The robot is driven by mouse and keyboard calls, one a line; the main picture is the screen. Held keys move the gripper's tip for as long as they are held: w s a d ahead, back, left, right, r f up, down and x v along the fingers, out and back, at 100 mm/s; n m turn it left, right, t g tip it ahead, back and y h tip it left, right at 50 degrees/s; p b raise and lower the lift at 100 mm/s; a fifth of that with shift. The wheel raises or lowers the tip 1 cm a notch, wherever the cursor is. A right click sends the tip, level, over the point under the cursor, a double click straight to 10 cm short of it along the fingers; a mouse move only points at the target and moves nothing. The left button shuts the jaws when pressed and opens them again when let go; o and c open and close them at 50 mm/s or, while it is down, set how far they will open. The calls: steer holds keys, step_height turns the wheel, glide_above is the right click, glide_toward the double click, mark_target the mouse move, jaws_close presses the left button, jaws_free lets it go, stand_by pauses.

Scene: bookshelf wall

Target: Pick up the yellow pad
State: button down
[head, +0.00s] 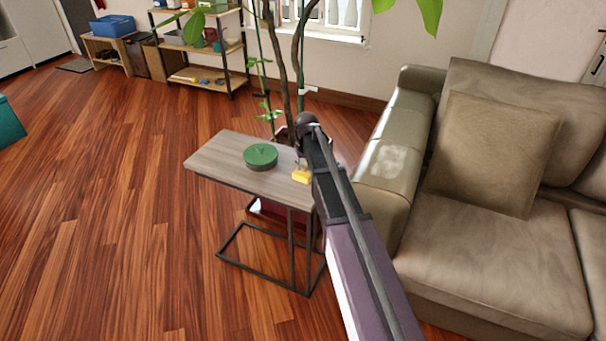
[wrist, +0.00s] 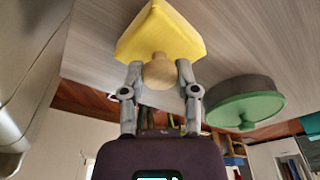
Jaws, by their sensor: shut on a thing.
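The yellow pad (head: 302,177) is at the right end of a small wood-topped side table (head: 225,154). In the wrist view the yellow pad (wrist: 160,32) is a thick yellow block with a round tan knob (wrist: 159,71). My gripper (wrist: 159,68) is shut on the knob, one finger on each side. In the head view my gripper (head: 299,163) is at the pad, partly hidden by my arm. I cannot tell whether the pad touches the tabletop or is slightly above it.
A round green lidded pot (head: 260,156) stands on the table left of the pad; it also shows in the wrist view (wrist: 245,105). A brown sofa (head: 490,200) is close on the right. Plant stems (head: 282,60) rise behind the table.

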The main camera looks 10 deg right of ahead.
mark_target(304, 164)
steer(key=shift+r, duration=0.1)
stand_by(0.3)
step_height(304, 164, up, 3)
steer(key=p, duration=0.3)
steer(key=shift+r+p, duration=0.2)
steer(key=shift+p, duration=0.15)
steer(key=s+a+r+p, duration=0.1)
steer(key=s, duration=1.5)
steer(key=shift+a+r, duration=0.2)
steer(key=shift+a, duration=0.2)
steer(key=c, duration=0.9)
jaws_free()
steer(key=c, duration=1.9)
jaws_free()
steer(key=c, duration=1.4)
jaws_free()
steer(key=shift+a, duration=0.15)
